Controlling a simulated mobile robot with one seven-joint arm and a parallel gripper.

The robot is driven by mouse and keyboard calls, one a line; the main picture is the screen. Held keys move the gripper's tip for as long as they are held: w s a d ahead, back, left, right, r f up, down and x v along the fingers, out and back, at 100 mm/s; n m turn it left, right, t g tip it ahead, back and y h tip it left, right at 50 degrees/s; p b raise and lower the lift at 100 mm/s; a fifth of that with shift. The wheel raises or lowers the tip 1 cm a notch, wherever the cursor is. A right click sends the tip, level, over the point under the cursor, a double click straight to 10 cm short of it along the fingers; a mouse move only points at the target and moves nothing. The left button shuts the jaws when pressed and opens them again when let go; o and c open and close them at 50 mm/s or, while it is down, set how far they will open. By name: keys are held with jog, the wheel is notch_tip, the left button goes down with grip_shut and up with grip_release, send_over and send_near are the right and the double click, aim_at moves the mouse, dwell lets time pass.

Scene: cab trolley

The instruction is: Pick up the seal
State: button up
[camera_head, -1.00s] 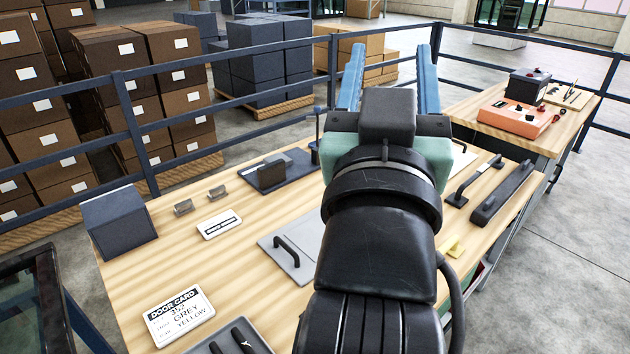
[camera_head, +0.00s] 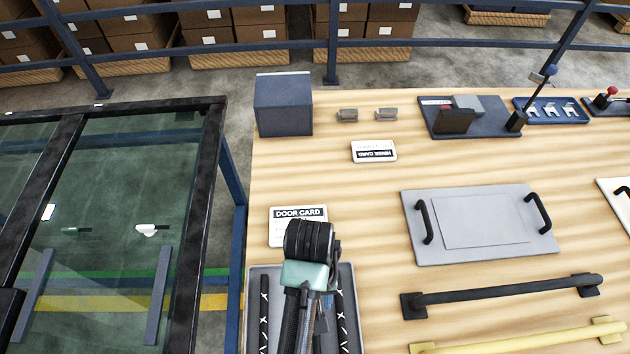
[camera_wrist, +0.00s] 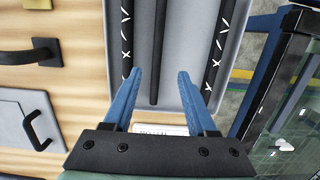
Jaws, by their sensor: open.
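A grey tray (camera_head: 256,274) at the table's lower left holds long dark strips, which look like the seals. A left strip (camera_head: 264,315) and a right strip (camera_head: 341,315) carry white marks. In the wrist view a plain black strip (camera_wrist: 160,50) lies between two white-marked strips, one at left (camera_wrist: 126,35) and one at right (camera_wrist: 219,50). Which one is meant I cannot tell. My gripper (camera_wrist: 159,74) is open and empty over the tray, its blue fingers on either side of the plain strip's line. In the head view my arm hides the tray's middle.
The door card (camera_head: 298,222) lies just behind the tray. A glass-panelled frame (camera_head: 212,150) stands left of the table. A grey panel with handles (camera_head: 470,252), a black bar (camera_head: 500,290) and a yellow bar (camera_head: 510,338) lie to the right. A dark box (camera_head: 283,105) stands at the back left.

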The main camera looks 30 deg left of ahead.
notch_tip(320, 180, down, 3)
jog(key=shift+s+d+f, duration=0.15)
jog(key=shift+f, duration=0.05)
jog(key=shift+s+d+f+p, duration=0.1)
jog(key=shift+s+d+f, duration=0.05)
jog(key=shift+f, duration=0.75)
jog(key=shift+s+d+f+p, duration=0.1)
jog(key=shift+d+f+p, duration=0.1)
jog(key=shift+f, duration=0.65)
jog(key=shift+s+d+f+p, duration=0.1)
jog(key=shift+s+d+f, duration=0.05)
jog(key=shift+f, duration=0.75)
grip_shut()
